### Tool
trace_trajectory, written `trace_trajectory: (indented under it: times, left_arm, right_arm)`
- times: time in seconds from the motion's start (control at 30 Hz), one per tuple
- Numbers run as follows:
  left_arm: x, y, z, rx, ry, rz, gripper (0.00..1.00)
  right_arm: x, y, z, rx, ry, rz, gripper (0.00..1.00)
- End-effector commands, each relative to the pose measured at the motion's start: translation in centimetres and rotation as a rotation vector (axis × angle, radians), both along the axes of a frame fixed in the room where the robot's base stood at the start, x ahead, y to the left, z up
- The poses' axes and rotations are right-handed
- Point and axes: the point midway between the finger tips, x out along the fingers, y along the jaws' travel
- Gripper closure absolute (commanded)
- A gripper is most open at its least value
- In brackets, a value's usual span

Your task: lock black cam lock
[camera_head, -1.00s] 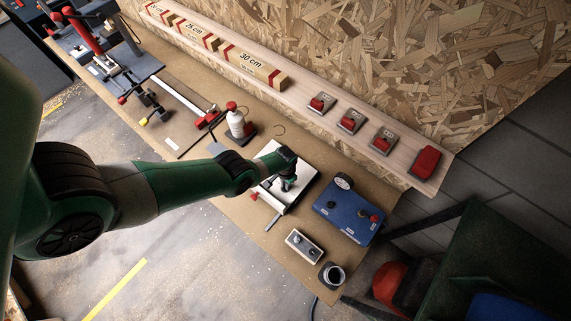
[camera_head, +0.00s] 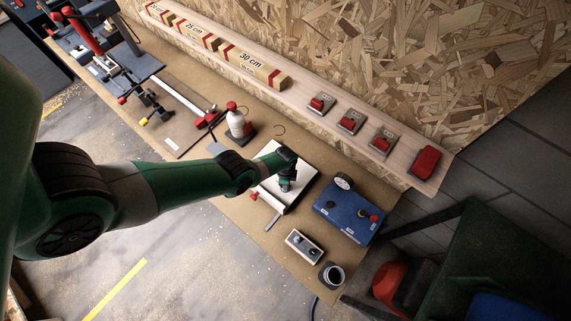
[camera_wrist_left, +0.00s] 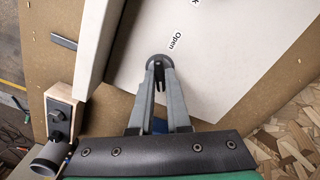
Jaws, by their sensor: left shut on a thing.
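The black cam lock (camera_wrist_left: 159,60) is a small dark round piece on a white panel (camera_wrist_left: 225,65) in the left wrist view. The word "Open" is printed beside it, and part of another word, ending in "k", shows at the top edge. My left gripper (camera_wrist_left: 158,76) is shut on the cam lock, its two grey fingers close together. In the head view my left gripper (camera_head: 286,186) points down onto the white panel (camera_head: 302,192), and the cam lock is hidden there. My right gripper is not in view.
A blue box (camera_head: 345,215) with a gauge stands right of the panel. A small switch block (camera_head: 304,246) and a black cup (camera_head: 332,275) are near the front edge. A wooden shelf (camera_head: 300,88) runs along the wall.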

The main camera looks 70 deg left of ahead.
Motion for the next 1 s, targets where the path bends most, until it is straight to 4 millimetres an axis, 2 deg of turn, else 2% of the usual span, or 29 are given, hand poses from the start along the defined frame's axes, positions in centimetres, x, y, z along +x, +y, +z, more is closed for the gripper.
trace_trajectory:
  times: [0.2,0.5,1.0]
  left_arm:
    - [-0.04,0.01,-0.04,0.000,0.001,-0.170,1.00]
    - [-0.04,0.01,-0.05,0.001,0.001,-0.317,1.00]
    - [-0.04,0.01,-0.06,0.001,0.001,-0.360,1.00]
  right_arm:
    - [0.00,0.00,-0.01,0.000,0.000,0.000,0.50]
    - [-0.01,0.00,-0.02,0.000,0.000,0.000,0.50]
    - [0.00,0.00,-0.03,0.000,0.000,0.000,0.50]
